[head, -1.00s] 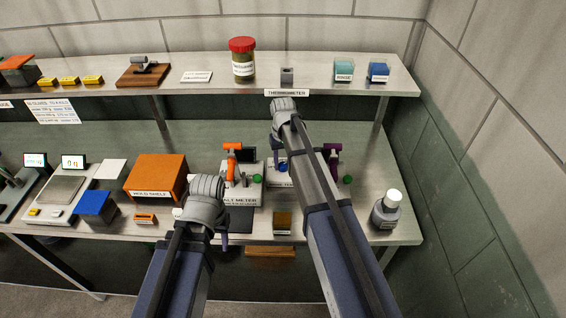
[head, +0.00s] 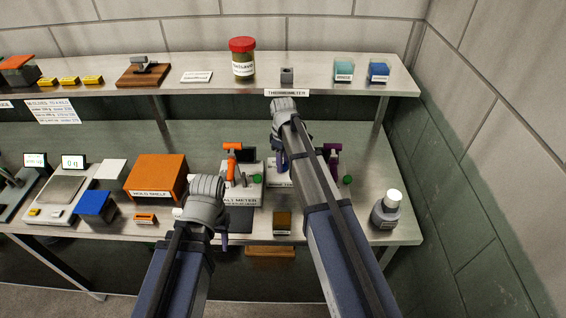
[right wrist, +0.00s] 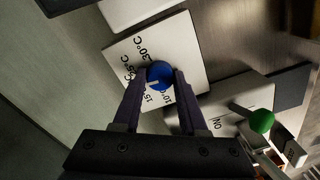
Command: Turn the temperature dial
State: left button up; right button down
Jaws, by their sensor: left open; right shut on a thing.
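The temperature dial (right wrist: 160,75) is a round blue knob with a white pointer mark. It sits on a white plate (right wrist: 183,45) printed with temperatures around the knob, including 10, 15 and 30 °C. My right gripper (right wrist: 160,88) has its two dark purple fingers on either side of the dial, shut on it. In the head view my right gripper (head: 280,160) and arm hide the dial and most of its plate. My left gripper (head: 222,236) is low at the front bench edge, left of the dial, open; its fingers are mostly hidden by the wrist.
The salt meter (head: 240,200) with an orange lever stands left of the dial. A green knob (right wrist: 262,121) is nearby. A purple lever (head: 332,158) stands to the right, and a grey bottle (head: 386,210) at the right front. The shelf (head: 215,88) overhangs behind.

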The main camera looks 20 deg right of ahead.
jog(key=shift+n, duration=0.6)
jog(key=shift+c, duration=2.2)
grip_release()
jog(key=shift+r, duration=0.1)
notch_tip(320, 180, up, 8)
jog(key=p, duration=0.8)
jog(key=shift+f, duration=0.2)
